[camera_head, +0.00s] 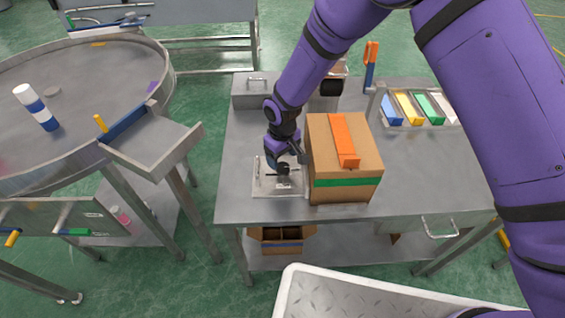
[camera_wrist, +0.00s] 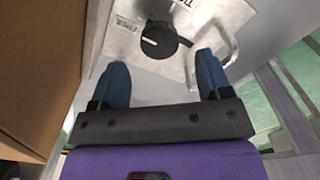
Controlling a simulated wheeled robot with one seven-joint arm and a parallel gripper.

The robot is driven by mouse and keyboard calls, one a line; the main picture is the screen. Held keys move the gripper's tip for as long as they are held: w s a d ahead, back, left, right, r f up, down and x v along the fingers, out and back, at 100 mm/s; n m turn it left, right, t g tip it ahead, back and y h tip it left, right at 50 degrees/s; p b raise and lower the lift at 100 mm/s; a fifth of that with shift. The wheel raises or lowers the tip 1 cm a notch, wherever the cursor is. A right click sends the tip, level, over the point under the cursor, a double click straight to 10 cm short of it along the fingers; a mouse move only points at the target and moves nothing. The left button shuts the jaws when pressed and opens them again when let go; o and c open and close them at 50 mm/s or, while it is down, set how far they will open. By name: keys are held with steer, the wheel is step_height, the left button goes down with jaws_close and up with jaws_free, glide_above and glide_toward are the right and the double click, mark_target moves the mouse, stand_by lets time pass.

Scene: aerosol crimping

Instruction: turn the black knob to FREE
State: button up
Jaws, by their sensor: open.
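The black knob (camera_wrist: 160,40) is round with a light pointer mark, and it sits on a pale metal plate (camera_wrist: 120,45) in the wrist view. Lettering is printed on the plate beside the knob, partly cut off and hard to read. My gripper (camera_wrist: 160,82) is open and empty, its two blue fingers apart and just short of the knob, which lies ahead between them. In the head view my gripper (camera_head: 284,166) is low over the plate (camera_head: 265,187) on the steel table, and it largely hides the knob.
A cardboard box (camera_head: 345,160) with an orange piece on top stands close right of my gripper. A metal handle (camera_wrist: 222,42) rises right of the knob. Coloured bins (camera_head: 415,107) stand at the table's back right. A round steel table (camera_head: 85,85) is at left.

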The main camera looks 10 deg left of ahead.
mark_target(284, 166)
step_height(284, 166, up, 7)
steer(key=shift+f, duration=0.15)
stand_by(0.5)
steer(key=d+r+m+t, duration=0.3)
steer(key=d+r+m, duration=0.2)
steer(key=d+r, duration=2.2)
steer(key=s+d+r+m+t, duration=0.1)
steer(key=s+d+r+m, duration=0.2)
steer(key=s+d+r, duration=0.7)
steer(key=s+d+m, duration=0.1)
steer(key=s+d, duration=0.2)
steer(key=s, duration=0.3)
steer(key=s+d+m+t, duration=0.1)
steer(key=s+d+m, duration=0.1)
steer(key=s+d, duration=0.2)
steer(key=s, duration=0.3)
steer(key=shift+s+d, duration=0.15)
steer(key=shift+d, duration=0.05)
